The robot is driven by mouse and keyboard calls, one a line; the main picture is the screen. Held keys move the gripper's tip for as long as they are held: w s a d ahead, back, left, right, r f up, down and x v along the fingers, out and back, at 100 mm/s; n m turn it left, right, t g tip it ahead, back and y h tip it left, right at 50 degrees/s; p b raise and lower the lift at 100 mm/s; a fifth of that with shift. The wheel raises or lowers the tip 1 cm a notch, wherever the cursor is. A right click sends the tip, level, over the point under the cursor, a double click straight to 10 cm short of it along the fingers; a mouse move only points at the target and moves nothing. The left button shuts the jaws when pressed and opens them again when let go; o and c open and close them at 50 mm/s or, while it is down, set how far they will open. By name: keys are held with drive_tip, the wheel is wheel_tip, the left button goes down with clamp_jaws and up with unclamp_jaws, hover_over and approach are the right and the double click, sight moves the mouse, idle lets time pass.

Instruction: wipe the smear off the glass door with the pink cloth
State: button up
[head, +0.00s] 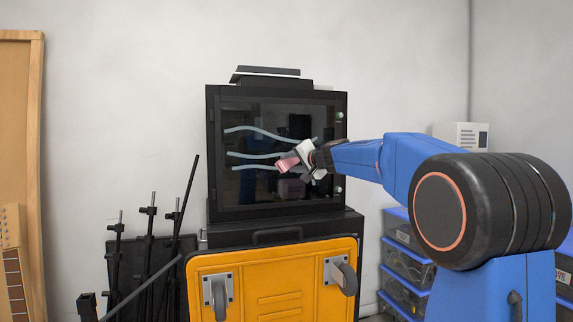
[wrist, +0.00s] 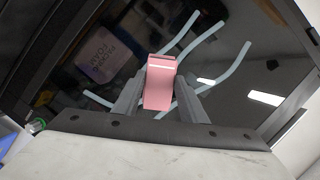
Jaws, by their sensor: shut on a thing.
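The glass door (head: 275,188) is dark, in a black frame, on a cabinet in the middle of the head view. The smear (head: 254,133) shows as several pale blue wavy streaks on its left and middle part; they also show in the wrist view (wrist: 238,67). My gripper (head: 291,163) is in front of the door at mid height, shut on the pink cloth (head: 287,163). In the wrist view the cloth (wrist: 158,88) sits between the fingers, over the streaks. I cannot tell whether it touches the glass. The right ends of the lower streaks are hidden behind the cloth and gripper.
A yellow case with wheels (head: 272,283) stands in front below the cabinet. Black stands (head: 150,235) are at the left, and blue drawer bins (head: 405,262) at the right. A flat black item (head: 268,71) lies on top of the cabinet. The space left of the gripper before the door is clear.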

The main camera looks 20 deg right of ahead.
sight(297, 163)
drive_tip(key=shift+d, duration=1.8)
drive_tip(key=shift+s, duration=0.2)
drive_tip(key=s, duration=0.7)
drive_tip(key=shift+s, duration=0.4)
drive_tip(key=s, duration=0.7)
drive_tip(key=shift+w, duration=0.1)
